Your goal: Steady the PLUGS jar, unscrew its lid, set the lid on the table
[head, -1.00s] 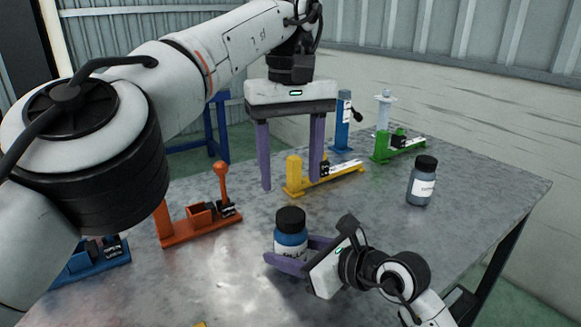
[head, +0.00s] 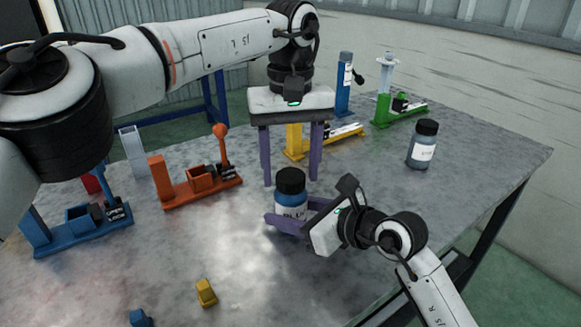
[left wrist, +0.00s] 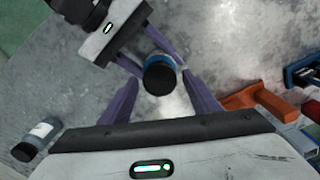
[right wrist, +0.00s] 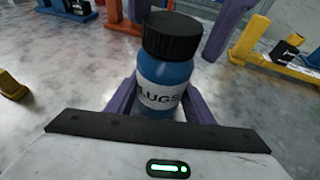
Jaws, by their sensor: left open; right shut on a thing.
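The PLUGS jar (head: 289,212) is blue with a white label and a black lid (head: 290,181). It stands upright on the grey table. My right gripper (head: 284,228) is shut on the jar's body, low down, with a finger on each side; the right wrist view shows the label (right wrist: 166,98) and the lid on the jar. My left gripper (head: 291,180) is open, pointing down above and just behind the jar. In the left wrist view its two fingers (left wrist: 160,105) lie on either side of the lid (left wrist: 160,80), apart from it.
Another dark-lidded jar (head: 422,146) stands at the right. An orange fixture (head: 200,187), a blue one (head: 75,235), a yellow one (head: 335,138) and a green one (head: 400,110) stand around. A small yellow block (head: 206,293) lies in front.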

